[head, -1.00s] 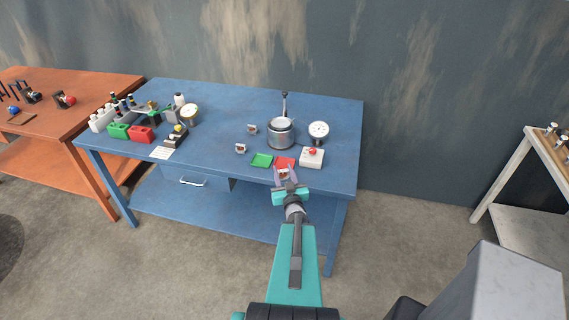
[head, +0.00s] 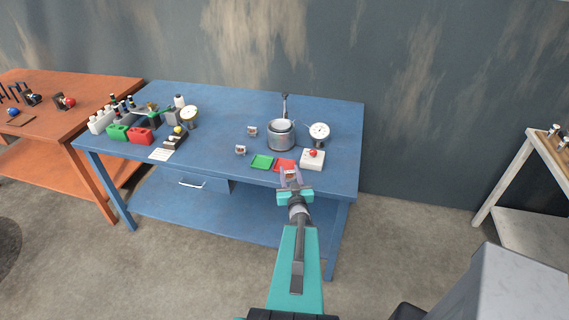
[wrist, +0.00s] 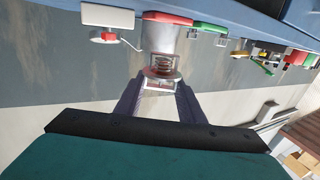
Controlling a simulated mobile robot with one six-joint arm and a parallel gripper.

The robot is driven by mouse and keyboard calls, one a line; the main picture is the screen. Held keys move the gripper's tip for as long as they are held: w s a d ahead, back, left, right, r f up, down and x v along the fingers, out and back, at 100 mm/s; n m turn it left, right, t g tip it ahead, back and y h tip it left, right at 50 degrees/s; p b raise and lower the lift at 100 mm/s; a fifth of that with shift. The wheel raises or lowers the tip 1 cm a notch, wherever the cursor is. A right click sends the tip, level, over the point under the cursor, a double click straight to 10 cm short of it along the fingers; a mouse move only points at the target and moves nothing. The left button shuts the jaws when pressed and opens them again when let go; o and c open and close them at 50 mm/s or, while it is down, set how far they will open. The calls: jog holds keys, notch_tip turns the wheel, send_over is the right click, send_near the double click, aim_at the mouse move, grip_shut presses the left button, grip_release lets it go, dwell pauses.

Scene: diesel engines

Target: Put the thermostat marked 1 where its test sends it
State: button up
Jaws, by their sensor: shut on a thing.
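My gripper (head: 290,172) is shut on a small thermostat (wrist: 162,66), which shows a coil spring and a metal flange in the wrist view. Its number cannot be read. In the head view it is at the table's front edge, over or just before the red tray (head: 284,165). The green tray (head: 262,162) lies left of the red one. Two other thermostats (head: 252,131) and (head: 240,150) stand on the blue table left of the metal pot (head: 281,136). A dial gauge (head: 319,131) stands right of the pot. A white box with a red button (head: 312,160) is in front of the gauge.
The blue table (head: 215,150) holds a green bin (head: 117,131), a red bin (head: 141,136), another gauge (head: 190,117) and a white card (head: 160,154) at left. An orange table stands further left. The blue table's middle is mostly bare.

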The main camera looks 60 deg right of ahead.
jog(key=shift+f+b+x, duration=0.2)
jog(key=shift+b+x, duration=0.8)
jog(key=shift+b, duration=0.4)
jog(key=shift+f+b+x, duration=0.15)
jog(key=shift+b+x, duration=0.8)
jog(key=shift+b, duration=0.4)
jog(key=shift+w+d+b, duration=0.15)
jog(key=shift+b, duration=0.55)
jog(key=shift+w+b, duration=0.1)
jog(key=shift+b, duration=0.25)
jog(key=shift+w+d+f+b, duration=0.1)
jog(key=shift+w+d+b, duration=0.2)
jog(key=shift+b, duration=0.75)
jog(key=b, duration=0.2)
jog(key=d+b, duration=0.1)
jog(key=b, duration=0.1)
jog(key=shift+w, duration=0.25)
jog(key=shift+d, duration=0.1)
jog(key=b+x, duration=0.1)
jog(key=x, duration=0.2)
jog(key=shift+w+d, duration=0.3)
jog(key=shift+f+p+x, duration=0.2)
jog(key=shift+p+x, duration=0.3)
jog(key=shift+x, duration=1.5)
